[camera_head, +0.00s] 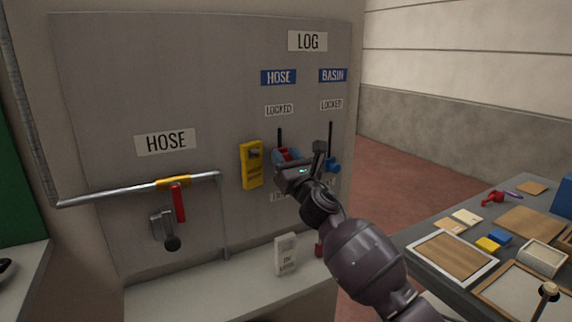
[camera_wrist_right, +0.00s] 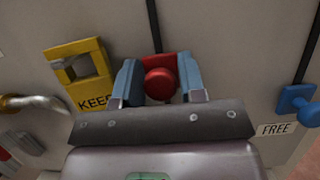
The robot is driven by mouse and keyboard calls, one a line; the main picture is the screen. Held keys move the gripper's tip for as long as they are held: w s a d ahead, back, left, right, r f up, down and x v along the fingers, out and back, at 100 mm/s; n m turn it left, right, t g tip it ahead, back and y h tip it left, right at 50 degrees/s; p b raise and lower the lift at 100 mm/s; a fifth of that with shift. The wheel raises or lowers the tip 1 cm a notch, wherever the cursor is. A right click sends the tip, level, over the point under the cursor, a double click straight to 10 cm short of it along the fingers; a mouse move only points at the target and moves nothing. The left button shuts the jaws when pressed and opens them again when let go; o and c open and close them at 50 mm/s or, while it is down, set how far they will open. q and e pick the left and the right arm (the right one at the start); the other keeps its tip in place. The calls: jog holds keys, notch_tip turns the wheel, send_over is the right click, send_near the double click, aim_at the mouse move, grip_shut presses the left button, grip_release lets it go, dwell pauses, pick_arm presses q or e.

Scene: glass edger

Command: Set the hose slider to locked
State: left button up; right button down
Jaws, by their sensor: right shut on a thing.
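The hose slider's red knob (camera_head: 287,155) sits on its dark vertical track (camera_head: 280,137) on the grey panel, below the HOSE sign (camera_head: 278,77) and the LOCKED label (camera_head: 279,109). The track shows above the knob; its lower part is hidden by my arm. My right gripper (camera_head: 285,158) is at the knob. In the right wrist view, its two blue-padded fingers (camera_wrist_right: 160,80) stand on either side of the red knob (camera_wrist_right: 160,85), shut on it. A lower label (camera_head: 279,197) is partly covered. My left gripper is not in view.
The blue basin slider (camera_head: 333,164) is close on the right. A yellow tag (camera_head: 251,177) hangs close on the left. A pipe with a red-handled valve (camera_head: 178,203) is farther left. A white box (camera_head: 286,254) stands on the ledge below. A cluttered table (camera_head: 460,262) is at right.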

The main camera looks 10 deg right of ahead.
aim_at(280, 126)
notch_tip(280, 126, up, 4)
jog(key=shift+r+p, duration=0.15)
jog(key=shift+p, duration=1.05)
jog(key=shift+r+p, duration=0.65)
jog(key=shift+r, duration=0.1)
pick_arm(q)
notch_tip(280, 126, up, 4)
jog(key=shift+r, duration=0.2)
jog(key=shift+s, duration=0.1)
pick_arm(e)
jog(key=shift+r, duration=0.1)
jog(key=c, duration=0.8)
grip_release()
jog(key=shift+c, duration=0.2)
jog(key=shift+s, duration=0.1)
jog(key=shift+s+d+f, duration=0.15)
jog(key=shift+s+f, duration=0.1)
jog(key=shift+f, duration=0.05)
pick_arm(q)
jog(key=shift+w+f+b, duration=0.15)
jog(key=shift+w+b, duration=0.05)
jog(key=shift+b, duration=0.1)
pick_arm(e)
jog(key=v, duration=1)
